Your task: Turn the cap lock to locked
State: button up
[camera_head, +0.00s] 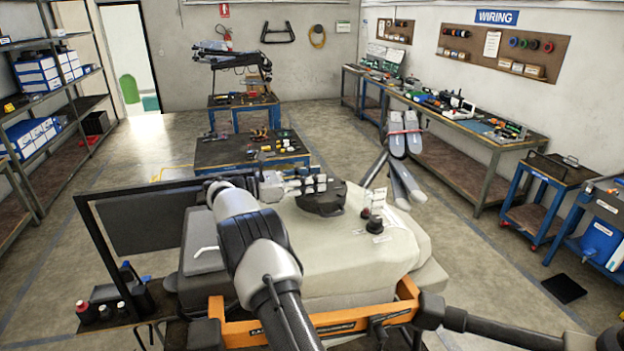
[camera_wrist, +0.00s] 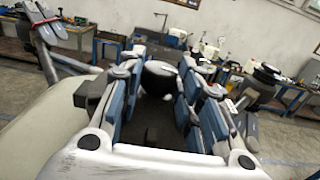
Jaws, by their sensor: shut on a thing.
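The spray drone's pale tank (camera_head: 345,262) carries a large black cap (camera_head: 322,204) on its top. My gripper (camera_head: 318,184) reaches in from the left at the cap, its fingers close above it and hiding part of it. White patches show at the cap's lower edge. The lock marking cannot be read, so I cannot tell how the cap is turned.
A small black knob (camera_head: 375,224) and white labels sit on the tank right of the cap. Folded grey drone arms (camera_head: 405,145) rise behind. A dark panel (camera_head: 150,222) stands at left. Workbenches line the right wall; open floor lies between.

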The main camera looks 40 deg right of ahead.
jog(key=shift+r, duration=0.1)
jog(key=o, duration=1)
jog(key=shift+s+d, duration=0.1)
jog(key=shift+o, duration=0.2)
jog(key=v, duration=0.7)
jog(key=shift+a, duration=0.3)
